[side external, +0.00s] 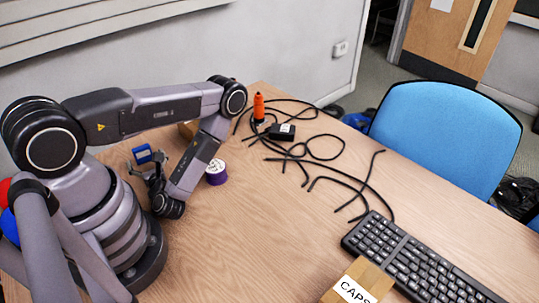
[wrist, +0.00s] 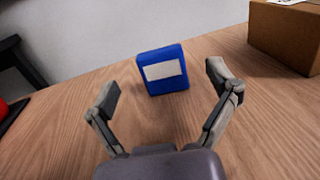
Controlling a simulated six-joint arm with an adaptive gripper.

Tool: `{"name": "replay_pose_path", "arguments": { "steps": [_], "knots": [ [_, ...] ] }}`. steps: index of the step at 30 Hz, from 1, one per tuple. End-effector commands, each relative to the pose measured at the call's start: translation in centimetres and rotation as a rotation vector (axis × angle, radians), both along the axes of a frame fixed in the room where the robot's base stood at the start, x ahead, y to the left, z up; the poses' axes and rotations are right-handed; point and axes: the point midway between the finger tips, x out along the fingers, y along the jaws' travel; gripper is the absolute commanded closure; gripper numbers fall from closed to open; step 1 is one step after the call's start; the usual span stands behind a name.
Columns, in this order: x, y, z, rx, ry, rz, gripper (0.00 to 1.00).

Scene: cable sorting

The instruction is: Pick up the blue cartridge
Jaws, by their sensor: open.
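The blue cartridge (wrist: 162,84) stands upright on the wooden table in the wrist view, with a pale label on its face. In the side external view the cartridge (side external: 143,154) shows as a small blue block with a white patch, close to my arm. My gripper (wrist: 160,85) is open, with one finger to the left and one to the right of the cartridge. Both fingers look apart from it and nothing is held. In the side external view my gripper (side external: 146,172) is low beside the cartridge, partly hidden by my arm.
A cardboard box (wrist: 285,35) stands right of the cartridge in the wrist view. A purple and white spool (side external: 216,173), an orange bottle (side external: 259,107), a black adapter (side external: 282,131) and loose black cables (side external: 300,152) lie farther right. A keyboard (side external: 415,258) and a box marked CAPS (side external: 357,284) are at front right.

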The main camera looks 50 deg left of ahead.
Motion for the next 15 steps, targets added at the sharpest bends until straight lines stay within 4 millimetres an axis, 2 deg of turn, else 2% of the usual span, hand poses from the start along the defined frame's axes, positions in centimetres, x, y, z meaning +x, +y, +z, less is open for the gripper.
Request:
{"name": "replay_pose_path", "arguments": {
  "steps": [10,15],
  "knots": [
    [0.5,3.7,0.0,0.000,-0.003,0.008,0.13],
    [0.7,4.7,0.1,0.002,-0.003,0.003,0.13]
  ]
}}
